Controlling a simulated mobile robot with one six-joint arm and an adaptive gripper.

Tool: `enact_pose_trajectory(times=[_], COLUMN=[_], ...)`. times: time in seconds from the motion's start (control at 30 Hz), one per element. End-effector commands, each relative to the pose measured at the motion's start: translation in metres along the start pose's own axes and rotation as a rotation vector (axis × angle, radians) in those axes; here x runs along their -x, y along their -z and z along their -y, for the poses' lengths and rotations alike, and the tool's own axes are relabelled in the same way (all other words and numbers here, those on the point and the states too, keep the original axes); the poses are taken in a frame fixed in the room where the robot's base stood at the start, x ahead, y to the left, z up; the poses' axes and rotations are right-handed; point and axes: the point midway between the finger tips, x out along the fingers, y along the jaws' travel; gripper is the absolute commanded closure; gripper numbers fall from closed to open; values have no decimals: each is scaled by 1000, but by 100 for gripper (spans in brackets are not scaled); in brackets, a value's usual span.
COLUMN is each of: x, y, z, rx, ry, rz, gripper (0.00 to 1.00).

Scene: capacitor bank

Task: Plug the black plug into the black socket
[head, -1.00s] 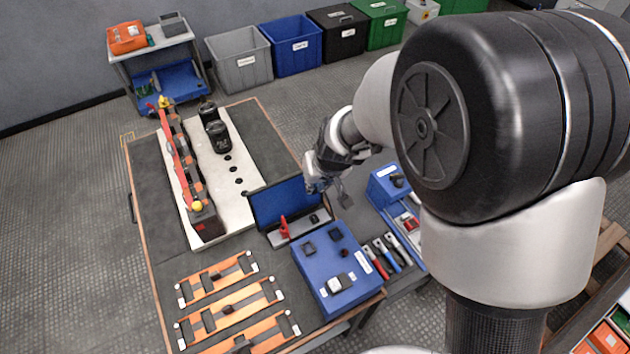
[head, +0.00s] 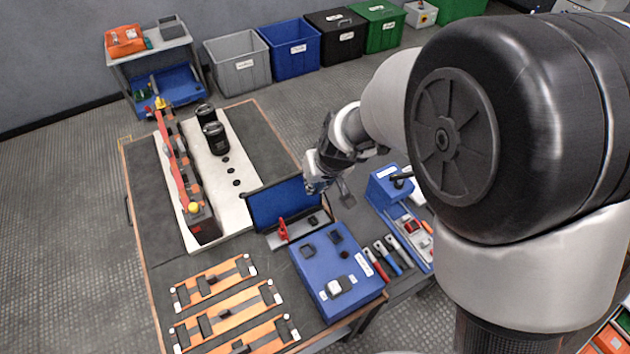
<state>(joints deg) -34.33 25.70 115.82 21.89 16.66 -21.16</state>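My gripper (head: 328,186) hangs over the right edge of the workbench, just right of the upright blue panel (head: 281,202). Its fingers are small and partly hidden by my wrist, so I cannot tell whether they are open or hold anything. A black object (head: 402,181) sits at a smaller blue box (head: 381,190) on the side cart. I cannot tell which of these is the black plug or the black socket.
Two black cylinders (head: 214,137) stand on a white plate (head: 233,213) beside a long red-barred assembly (head: 171,165). Orange strips (head: 222,276) lie at the front left. A red upright part (head: 283,230) stands before the blue panel. Red- and blue-handled tools (head: 386,257) lie right of the blue box.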

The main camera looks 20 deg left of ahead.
Motion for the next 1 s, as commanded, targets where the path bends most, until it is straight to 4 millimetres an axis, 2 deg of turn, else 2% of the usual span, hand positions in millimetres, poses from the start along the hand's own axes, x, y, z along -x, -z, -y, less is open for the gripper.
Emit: enact_pose_trajectory(times=[0.37,1.0], x=[-2,-36], y=[-1,-16], z=[0,-4], rx=[0,4], ry=[1,10], rz=[0,0], gripper=[100,100])
